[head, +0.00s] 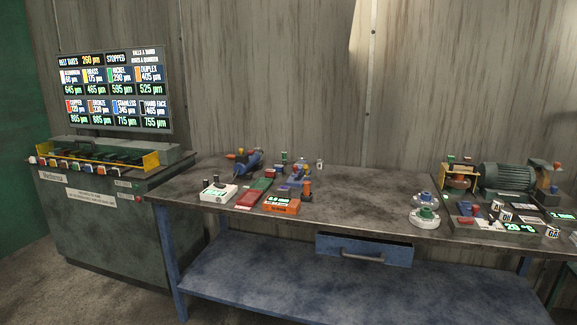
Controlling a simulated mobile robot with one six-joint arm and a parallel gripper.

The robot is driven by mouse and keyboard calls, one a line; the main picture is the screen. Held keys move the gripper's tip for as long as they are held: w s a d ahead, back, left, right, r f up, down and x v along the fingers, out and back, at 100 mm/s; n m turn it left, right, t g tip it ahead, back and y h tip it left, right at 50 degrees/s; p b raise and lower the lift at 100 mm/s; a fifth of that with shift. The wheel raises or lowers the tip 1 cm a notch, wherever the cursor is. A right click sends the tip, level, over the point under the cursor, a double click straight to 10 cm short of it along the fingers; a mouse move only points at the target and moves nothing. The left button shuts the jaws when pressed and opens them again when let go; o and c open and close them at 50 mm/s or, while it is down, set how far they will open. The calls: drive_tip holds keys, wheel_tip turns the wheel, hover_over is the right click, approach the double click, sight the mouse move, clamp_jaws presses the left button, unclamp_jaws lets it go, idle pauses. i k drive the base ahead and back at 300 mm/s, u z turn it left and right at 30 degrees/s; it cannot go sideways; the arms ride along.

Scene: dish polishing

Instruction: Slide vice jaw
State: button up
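A small blue vice-like device (245,161) stands toward the back left of the workbench. A second blue device (296,181) stands just right of it and nearer the front. Both are small and far off, so I cannot tell which one carries the vice jaw or how wide any jaw is open. An orange box (281,207) with a lit readout, seemingly in mm, lies in front of the second device. My gripper is not in view.
A white box (216,193) and red and green strips (257,190) lie nearby on the workbench (362,205). Its middle is clear. Round flanged parts (426,215) and a motor (504,177) stand right. A blue drawer (363,250) hangs below; a lit board (115,90) stands left.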

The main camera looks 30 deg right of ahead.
sight(297, 169)
drive_tip(key=i, duration=0.85)
drive_tip(key=z, duration=0.05)
